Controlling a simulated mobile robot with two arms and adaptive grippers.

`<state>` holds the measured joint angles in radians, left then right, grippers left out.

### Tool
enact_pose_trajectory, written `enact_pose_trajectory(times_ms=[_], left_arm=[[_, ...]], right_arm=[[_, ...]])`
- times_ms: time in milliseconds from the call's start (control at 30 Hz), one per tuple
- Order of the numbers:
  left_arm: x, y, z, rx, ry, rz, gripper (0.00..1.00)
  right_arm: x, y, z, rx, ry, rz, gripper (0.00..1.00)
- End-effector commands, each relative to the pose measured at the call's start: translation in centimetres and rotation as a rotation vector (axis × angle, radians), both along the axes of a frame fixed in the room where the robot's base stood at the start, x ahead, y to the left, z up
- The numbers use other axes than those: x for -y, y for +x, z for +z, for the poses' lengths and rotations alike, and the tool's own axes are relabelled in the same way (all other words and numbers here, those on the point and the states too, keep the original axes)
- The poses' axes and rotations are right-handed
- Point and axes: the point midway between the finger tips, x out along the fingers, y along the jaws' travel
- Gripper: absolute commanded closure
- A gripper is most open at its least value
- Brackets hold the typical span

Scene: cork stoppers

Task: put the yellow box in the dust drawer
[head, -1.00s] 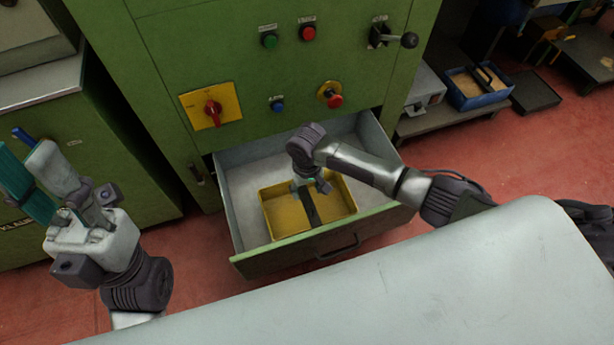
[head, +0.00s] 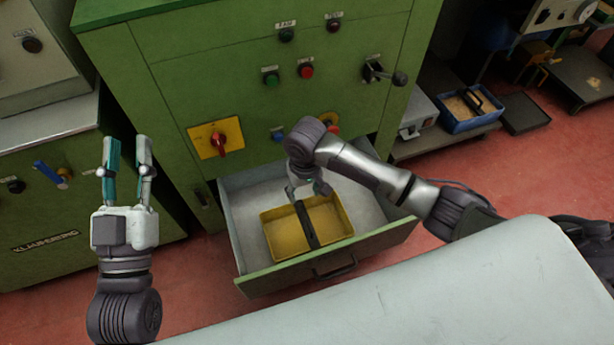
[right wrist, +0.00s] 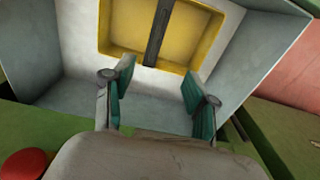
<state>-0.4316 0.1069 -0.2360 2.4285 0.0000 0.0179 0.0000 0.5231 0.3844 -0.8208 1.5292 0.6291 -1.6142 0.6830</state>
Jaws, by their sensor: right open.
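The yellow box (head: 283,236), a shallow tray with a dark bar across its middle, sits inside the open dust drawer (head: 375,238) of the green machine. It also shows in the right wrist view (right wrist: 195,35), lying on the pale drawer floor. My right arm reaches over the drawer. My right gripper (right wrist: 155,95) is open and empty, apart from the box, with the bar beyond its fingers. My left gripper (head: 127,165) is open and empty, pointing up at the left, away from the drawer.
The green machine front (head: 260,60) has buttons, a yellow switch plate (head: 232,137) and a lever (head: 385,75). A grey surface (head: 430,275) fills the near side. A blue bin (head: 470,115) stands on a low shelf at right. Red floor is free right of the drawer.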

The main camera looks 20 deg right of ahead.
Motion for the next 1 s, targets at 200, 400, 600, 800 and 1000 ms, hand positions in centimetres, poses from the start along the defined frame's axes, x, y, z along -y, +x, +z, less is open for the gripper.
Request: enact_pose_trajectory(times_ms=[200, 400, 600, 800, 1000], left_arm=[[0.0, 0.1, -0.2, -0.011, 0.004, 0.000, 0.65], [0.0, 0.1, -0.2, -0.009, 0.003, 0.000, 0.65], [0.0, 0.1, -0.2, -0.009, 0.002, 0.000, 0.65], [0.0, 0.1, -0.2, -0.009, 0.002, 0.000, 0.65], [0.0, 0.1, -0.2, -0.009, 0.002, 0.000, 0.65]], right_arm=[[-9.4, 0.1, 2.9, 0.384, 0.355, 0.141, 0.43], [-10.4, 0.3, 18.0, 1.170, 0.588, 0.156, 0.43], [-3.0, -3.8, 30.4, 1.752, 0.415, 0.118, 0.43], [-0.1, -6.6, 34.7, 1.947, 0.288, 0.120, 0.43], [0.0, -6.7, 35.0, 1.959, 0.282, 0.121, 0.43]])
